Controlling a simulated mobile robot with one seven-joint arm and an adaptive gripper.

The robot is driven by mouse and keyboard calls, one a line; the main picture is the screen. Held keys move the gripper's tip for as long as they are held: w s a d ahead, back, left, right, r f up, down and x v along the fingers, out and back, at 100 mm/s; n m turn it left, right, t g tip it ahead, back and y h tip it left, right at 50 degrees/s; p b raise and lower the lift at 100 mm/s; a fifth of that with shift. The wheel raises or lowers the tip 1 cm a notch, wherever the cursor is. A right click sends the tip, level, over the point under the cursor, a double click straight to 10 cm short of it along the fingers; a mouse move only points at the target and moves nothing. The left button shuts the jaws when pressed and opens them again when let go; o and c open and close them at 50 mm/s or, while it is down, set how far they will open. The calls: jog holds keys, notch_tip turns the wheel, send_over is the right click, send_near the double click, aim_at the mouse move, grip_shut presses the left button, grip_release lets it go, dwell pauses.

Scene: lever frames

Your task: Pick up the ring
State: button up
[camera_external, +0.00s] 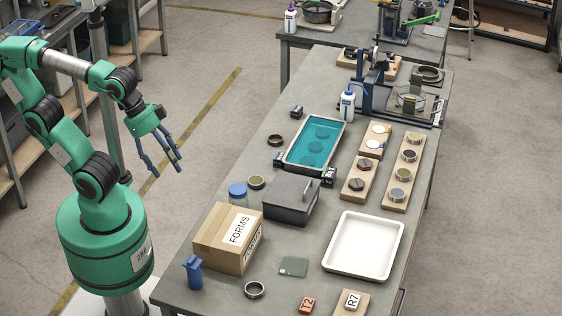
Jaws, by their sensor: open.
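My gripper (167,172) hangs open and empty at the left, beside the bench and apart from everything on it. Several ring-like things show, and I cannot tell which is the task's ring. A grey metal ring (254,290) lies flat at the front of the bench, right of a blue container. A dark ring (275,140) lies left of the blue tray. A ring with an olive centre (256,182) lies near a blue-lidded jar. More rings sit on a wooden board (388,205) at the right.
The bench (215,292) also holds a FORMS box (223,237), grey lidded box (290,199), tray of blue liquid (310,152), white tray (363,246), blue container (193,273) and white bottle (347,105). Open floor lies between my arm and the bench.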

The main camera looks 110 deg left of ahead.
jog(key=shift+w+a, duration=0.1)
jog(key=w+a+f+n+g+y+p, duration=0.1)
jog(key=w+a+g+p, duration=0.15)
jog(key=w+a, duration=0.45)
jog(key=w+a+f+g+p, duration=0.1)
jog(key=w+a+f+p, duration=0.15)
jog(key=w+a, duration=0.45)
jog(key=a+f+p, duration=0.1)
jog(key=a+f, duration=0.3)
jog(key=a, duration=0.3)
jog(key=s+a+f+g+p, duration=0.1)
jog(key=a+f+p, duration=0.1)
jog(key=a+f, duration=0.3)
jog(key=s+a+f+n+g+h+p, duration=0.1)
jog(key=a+f, duration=0.4)
jog(key=a, duration=0.6)
jog(key=shift+a+p, duration=0.25)
jog(key=shift+p, duration=0.35)
jog(key=shift+f, duration=0.1)
